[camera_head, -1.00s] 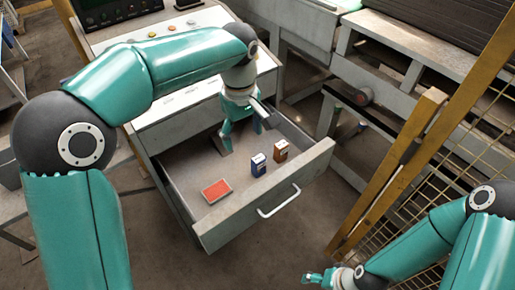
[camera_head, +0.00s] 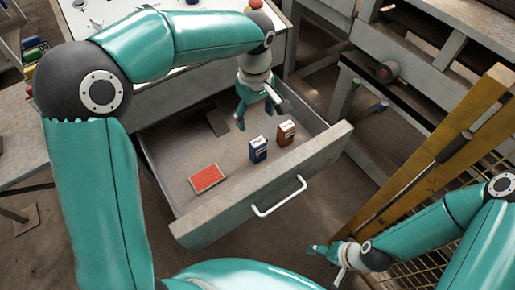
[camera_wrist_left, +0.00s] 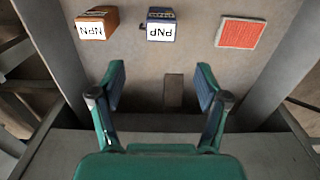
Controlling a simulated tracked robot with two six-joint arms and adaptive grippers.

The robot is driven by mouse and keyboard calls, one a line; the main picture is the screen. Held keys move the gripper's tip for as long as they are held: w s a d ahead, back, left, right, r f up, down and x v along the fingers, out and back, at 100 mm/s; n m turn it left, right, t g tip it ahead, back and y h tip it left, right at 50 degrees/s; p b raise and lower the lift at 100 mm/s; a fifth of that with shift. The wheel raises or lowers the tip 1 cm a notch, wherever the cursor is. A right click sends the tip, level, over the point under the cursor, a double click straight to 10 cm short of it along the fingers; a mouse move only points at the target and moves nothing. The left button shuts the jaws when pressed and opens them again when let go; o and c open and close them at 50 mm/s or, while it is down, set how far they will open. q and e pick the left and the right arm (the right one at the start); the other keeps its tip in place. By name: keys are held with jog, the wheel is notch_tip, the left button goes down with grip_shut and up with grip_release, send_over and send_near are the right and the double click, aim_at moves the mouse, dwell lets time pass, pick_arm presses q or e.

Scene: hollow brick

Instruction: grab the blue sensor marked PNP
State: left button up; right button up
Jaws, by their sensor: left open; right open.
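The blue sensor (camera_head: 258,150) stands upright in the open drawer, and its white label reads PNP, upside down, in the left wrist view (camera_wrist_left: 161,27). A brown sensor (camera_head: 286,132) marked NPN stands beside it; it also shows in the left wrist view (camera_wrist_left: 97,23). My left gripper (camera_head: 256,112) is open and empty over the drawer, behind the two sensors and apart from them. In the left wrist view its fingers (camera_wrist_left: 160,88) are spread, with the blue sensor beyond the tips. My right gripper (camera_head: 326,250) is low, outside the drawer in front, and empty.
A red-orange flat block (camera_head: 206,177) lies in the drawer to the left. The drawer's front panel (camera_head: 218,216) with its handle stands in front of the sensors. A small dark plate (camera_head: 216,122) lies farther back. A yellow-framed mesh fence (camera_head: 440,150) stands at right.

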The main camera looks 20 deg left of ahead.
aim_at(258, 141)
pick_arm(q)
notch_tip(258, 141, down, 7)
jog(key=shift+r, duration=0.2)
jog(key=f, duration=0.3)
jog(key=d+f+p, duration=0.1)
jog(key=shift+s+f, duration=0.25)
jog(key=shift+s, duration=0.15)
jog(key=shift+f, duration=0.45)
jog(key=c, duration=1.3)
